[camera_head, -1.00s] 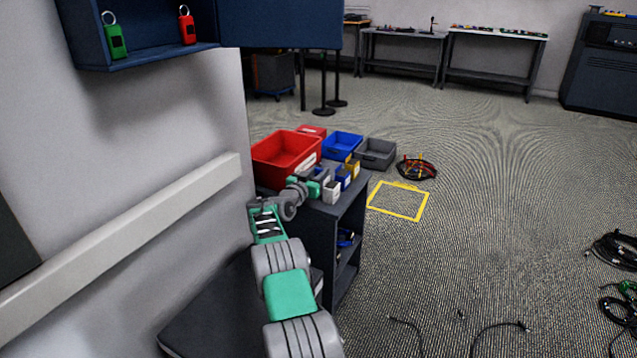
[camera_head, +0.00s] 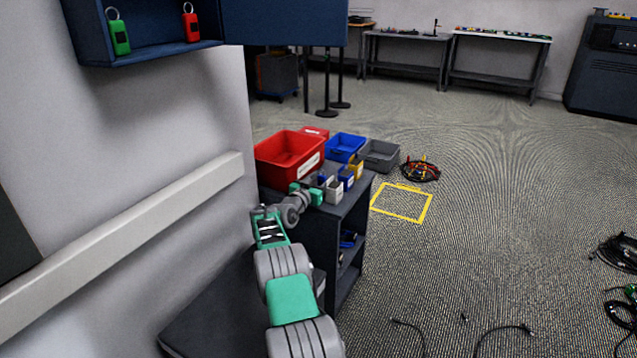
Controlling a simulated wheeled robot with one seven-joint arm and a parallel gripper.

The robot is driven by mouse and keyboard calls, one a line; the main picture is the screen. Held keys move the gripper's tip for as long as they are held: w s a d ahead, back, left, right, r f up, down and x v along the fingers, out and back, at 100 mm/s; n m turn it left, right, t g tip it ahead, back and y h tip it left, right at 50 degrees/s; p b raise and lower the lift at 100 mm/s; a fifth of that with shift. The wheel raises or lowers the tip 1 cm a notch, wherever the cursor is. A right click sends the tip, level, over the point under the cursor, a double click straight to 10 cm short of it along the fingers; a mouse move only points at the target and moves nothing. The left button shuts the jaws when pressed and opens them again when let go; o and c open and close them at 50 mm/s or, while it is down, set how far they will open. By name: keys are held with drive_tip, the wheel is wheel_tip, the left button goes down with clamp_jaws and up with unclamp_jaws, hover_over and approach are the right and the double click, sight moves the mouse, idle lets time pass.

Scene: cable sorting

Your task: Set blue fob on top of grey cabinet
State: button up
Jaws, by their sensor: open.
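I cannot make out a blue fob in this view. An open dark blue wall box (camera_head: 152,55) at the upper left holds a green fob (camera_head: 118,36) and a red fob (camera_head: 190,24). A dark grey shelf cabinet (camera_head: 318,240) stands against the wall end at centre, with bins on its top. A larger dark grey cabinet (camera_head: 603,68) stands at the far right back. My gripper (camera_head: 316,191) is open, low over the front of the shelf cabinet's top, close to the small bins. What lies between its fingers is too small to tell.
A wall rail (camera_head: 120,235) runs along the left. Cables (camera_head: 620,253) lie on the right floor; the middle floor is mostly clear.

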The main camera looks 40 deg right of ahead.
drive_tip(key=s+a+r+n+y+p, duration=0.1)
drive_tip(key=s+a+n+y, duration=0.2)
drive_tip(key=a, duration=1)
drive_tip(key=s+a+r+n+y+p, duration=0.15)
drive_tip(key=s+a+y, duration=0.3)
drive_tip(key=a, duration=0.85)
drive_tip(key=s+a+r+n+y, duration=0.2)
drive_tip(key=s+a+y, duration=0.15)
drive_tip(key=a, duration=0.95)
drive_tip(key=s+a+f+n+g+y, duration=0.1)
drive_tip(key=s+a+n+y, duration=0.2)
drive_tip(key=s+a, duration=0.7)
drive_tip(key=s+a+f+n+g+y, duration=0.2)
drive_tip(key=s+a+n, duration=0.3)
drive_tip(key=s+a, duration=0.5)
drive_tip(key=shift+s+a+f+y, duration=0.15)
drive_tip(key=shift+s+f+y, duration=0.1)
drive_tip(key=shift+s+y, duration=0.65)
drive_tip(key=shift+s, duration=0.15)
